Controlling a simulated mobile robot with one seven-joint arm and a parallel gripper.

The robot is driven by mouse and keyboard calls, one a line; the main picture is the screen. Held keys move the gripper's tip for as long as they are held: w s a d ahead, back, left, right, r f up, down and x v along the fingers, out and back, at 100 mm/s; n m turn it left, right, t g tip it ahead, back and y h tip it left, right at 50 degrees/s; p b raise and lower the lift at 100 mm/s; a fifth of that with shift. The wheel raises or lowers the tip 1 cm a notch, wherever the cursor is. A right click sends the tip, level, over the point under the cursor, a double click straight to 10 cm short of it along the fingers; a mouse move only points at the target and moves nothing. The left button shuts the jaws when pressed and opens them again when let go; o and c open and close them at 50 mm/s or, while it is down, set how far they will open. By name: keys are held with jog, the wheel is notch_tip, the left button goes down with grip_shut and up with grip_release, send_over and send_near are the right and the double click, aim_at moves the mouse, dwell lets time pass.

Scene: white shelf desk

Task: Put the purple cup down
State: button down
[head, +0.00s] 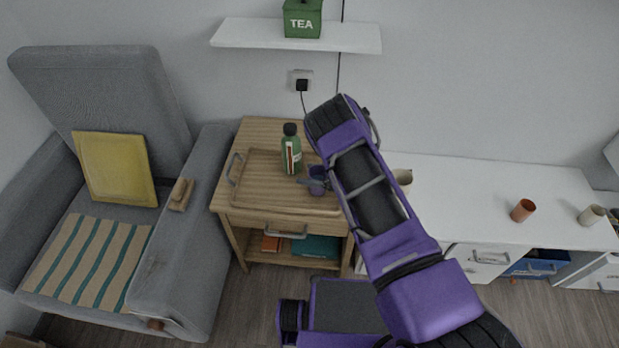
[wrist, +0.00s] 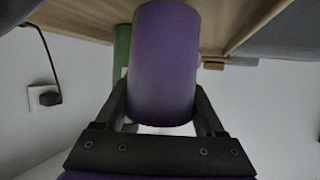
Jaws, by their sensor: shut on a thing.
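The purple cup (head: 317,187) is in my gripper, over the right part of the wooden tray (head: 262,201) on the small wooden table. In the wrist view the purple cup (wrist: 165,62) fills the middle, between the two dark fingers of my gripper (wrist: 162,100), which are shut on its sides. The wrist view is upside down, with the wood at the top; the cup's far end is close to the wood. I cannot tell if it touches. My arm hides part of the table's right side in the head view.
A green bottle (head: 291,150) stands on the tray just left of the cup; it is partly hidden behind the cup in the wrist view (wrist: 122,48). The tray's front left is clear. A white desk (head: 470,190) with several cups is to the right, a grey armchair (head: 180,255) to the left.

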jog(key=shift+f, duration=0.75)
jog(key=shift+f, duration=0.2)
grip_release()
jog(key=shift+r, duration=0.2)
jog(key=shift+d+r, duration=0.1)
jog(key=shift+d, duration=0.15)
jog(key=v, duration=1.1)
jog(key=shift+s+d+r+p, duration=0.1)
jog(key=shift+s+d+p, duration=0.1)
jog(key=shift+p, duration=0.15)
